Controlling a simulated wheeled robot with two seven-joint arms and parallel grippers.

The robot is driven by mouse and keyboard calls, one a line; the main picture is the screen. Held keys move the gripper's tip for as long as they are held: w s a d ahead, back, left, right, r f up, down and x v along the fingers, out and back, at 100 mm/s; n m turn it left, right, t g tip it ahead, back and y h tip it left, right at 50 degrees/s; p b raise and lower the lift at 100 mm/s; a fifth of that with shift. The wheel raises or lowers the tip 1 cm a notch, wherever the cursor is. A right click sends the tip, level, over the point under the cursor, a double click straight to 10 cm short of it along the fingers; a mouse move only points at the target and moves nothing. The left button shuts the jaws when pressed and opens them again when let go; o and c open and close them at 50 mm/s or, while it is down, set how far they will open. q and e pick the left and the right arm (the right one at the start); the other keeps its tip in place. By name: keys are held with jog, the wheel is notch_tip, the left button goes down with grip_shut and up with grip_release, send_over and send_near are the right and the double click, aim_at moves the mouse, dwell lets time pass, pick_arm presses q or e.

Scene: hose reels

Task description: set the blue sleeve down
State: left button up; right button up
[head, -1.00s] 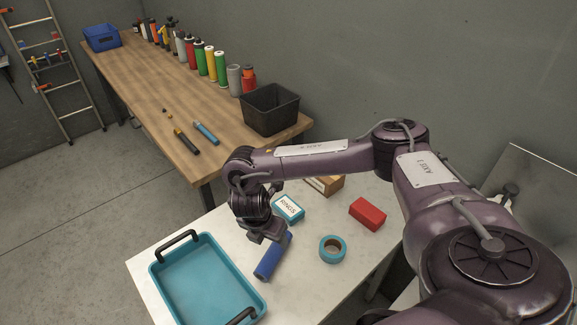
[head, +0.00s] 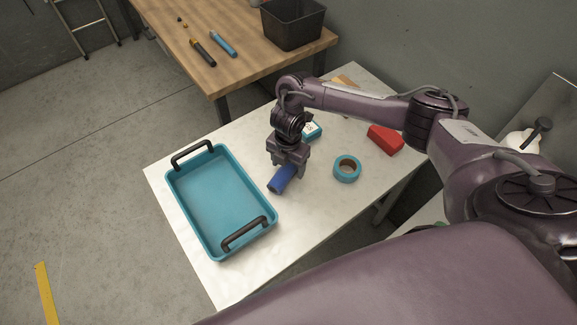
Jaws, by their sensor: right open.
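The blue sleeve (head: 281,180) lies on its side on the white table (head: 310,215), just right of the teal tray. My right gripper (head: 287,172) is directly over the sleeve, pointing down, with its jaws open around or just above the sleeve's far part. The gripper hides part of the sleeve, and I cannot tell whether a finger touches it. My left gripper is not in view.
An empty teal tray (head: 171,196) with black handles is left of the sleeve. A teal tape roll (head: 347,169), a red block (head: 385,139) and a small white-and-teal box (head: 311,131) lie to the right and behind. Bare tabletop lies in front.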

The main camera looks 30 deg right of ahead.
jog(key=shift+f, duration=0.4)
jog(key=shift+c, duration=0.2)
jog(key=c, duration=1.1)
jog(key=shift+r, duration=0.15)
